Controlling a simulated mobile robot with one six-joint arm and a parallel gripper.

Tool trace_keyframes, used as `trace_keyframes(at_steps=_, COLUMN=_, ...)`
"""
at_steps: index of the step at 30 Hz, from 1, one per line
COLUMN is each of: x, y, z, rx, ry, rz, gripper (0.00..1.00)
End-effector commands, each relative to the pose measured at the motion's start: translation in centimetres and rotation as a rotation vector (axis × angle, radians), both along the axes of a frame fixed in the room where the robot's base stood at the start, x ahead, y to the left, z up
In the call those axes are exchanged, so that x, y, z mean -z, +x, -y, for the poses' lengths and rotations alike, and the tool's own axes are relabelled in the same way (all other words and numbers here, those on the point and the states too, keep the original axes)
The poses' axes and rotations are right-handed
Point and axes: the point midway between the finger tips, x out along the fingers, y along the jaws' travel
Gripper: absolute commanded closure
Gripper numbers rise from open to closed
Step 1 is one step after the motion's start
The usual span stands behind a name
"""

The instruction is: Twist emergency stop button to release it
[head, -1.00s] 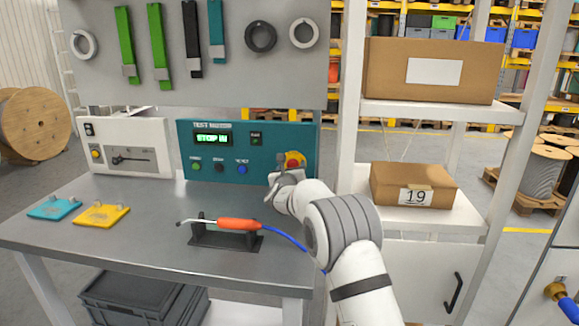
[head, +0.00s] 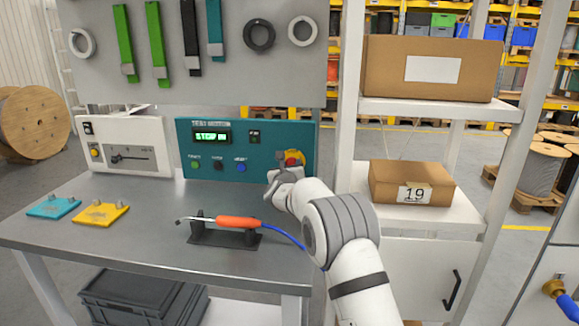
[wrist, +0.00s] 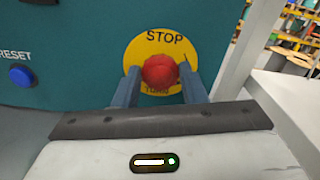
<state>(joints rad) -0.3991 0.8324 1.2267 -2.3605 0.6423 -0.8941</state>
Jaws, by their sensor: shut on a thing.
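The red emergency stop button (wrist: 160,71) sits on a round yellow plate (wrist: 146,45) marked STOP, on the teal test station panel (head: 285,132). My gripper (wrist: 160,85) has one finger on each side of the red button and is shut on it. In the head view the gripper (head: 283,172) is at the panel's lower right, and the button (head: 292,157) shows just above it. The panel's green display (head: 211,137) reads something like STOP IN. The lower part of the plate's lettering is partly hidden by the button and fingers.
A blue RESET button (wrist: 21,75) is left of the stop button. A white shelf post (head: 347,100) stands close on the right.

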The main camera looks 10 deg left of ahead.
Motion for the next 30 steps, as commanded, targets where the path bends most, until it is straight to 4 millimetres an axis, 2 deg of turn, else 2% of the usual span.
trace_keyframes(at_steps=11, x=0.60, y=-0.09, z=0.10, rx=-0.005, ry=0.128, rz=0.007, gripper=0.85)
trace_keyframes(at_steps=30, x=0.40, y=-0.09, z=0.29, rx=-0.004, ry=0.600, rz=0.022, gripper=0.85)
